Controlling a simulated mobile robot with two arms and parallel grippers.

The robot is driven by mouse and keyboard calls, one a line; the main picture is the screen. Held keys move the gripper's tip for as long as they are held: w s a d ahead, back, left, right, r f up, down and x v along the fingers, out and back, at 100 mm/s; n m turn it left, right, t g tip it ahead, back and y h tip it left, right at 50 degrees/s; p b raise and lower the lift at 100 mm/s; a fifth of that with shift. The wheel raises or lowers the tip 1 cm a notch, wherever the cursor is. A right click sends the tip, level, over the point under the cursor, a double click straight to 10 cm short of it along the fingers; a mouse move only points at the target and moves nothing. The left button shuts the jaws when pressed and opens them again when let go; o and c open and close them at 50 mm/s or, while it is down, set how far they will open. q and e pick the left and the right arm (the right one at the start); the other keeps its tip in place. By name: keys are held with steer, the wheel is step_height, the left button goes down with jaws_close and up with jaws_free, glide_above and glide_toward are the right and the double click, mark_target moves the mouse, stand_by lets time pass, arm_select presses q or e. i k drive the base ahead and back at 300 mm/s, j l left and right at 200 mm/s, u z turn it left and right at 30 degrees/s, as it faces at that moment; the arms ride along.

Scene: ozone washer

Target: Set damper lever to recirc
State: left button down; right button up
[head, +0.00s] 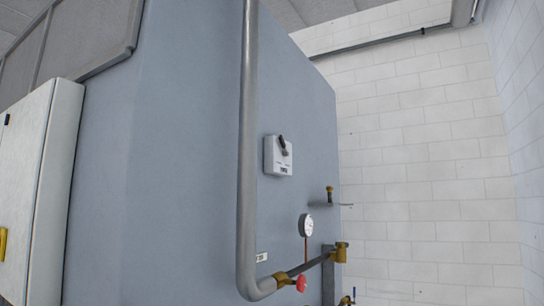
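No lever in the head view is readably marked as the damper lever or with recirc. A small white box (271,158) with a dark knob or handle (283,144) is on the blue-grey cabinet wall (190,150). Its lettering is too small to read. A brass fitting (330,190) with a thin grey rod or handle sticks out further right. A red valve handle (301,283) is on the pipework low in the picture. I cannot tell which of these, if any, is the damper lever. Neither of my grippers is in view.
A thick grey pipe (248,130) runs down in front of the cabinet and bends right at the bottom. A round gauge (306,225) and a brass fitting (341,252) are beside it. A white cabinet (40,190) stands at left. White block walls (430,170) close the right side.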

mark_target(283, 144)
steer(key=i+l, duration=0.5)
steer(key=l, duration=0.2)
steer(key=i+l+u, duration=0.1)
steer(key=i+l, duration=0.15)
steer(key=l, duration=0.15)
steer(key=i+l, duration=0.2)
steer(key=l, duration=0.15)
steer(key=i+l, duration=0.25)
steer(key=l, duration=0.15)
steer(key=i+l, duration=0.25)
steer(key=i+l+u, duration=0.1)
steer(key=l, duration=0.4)
steer(key=i+l, duration=0.35)
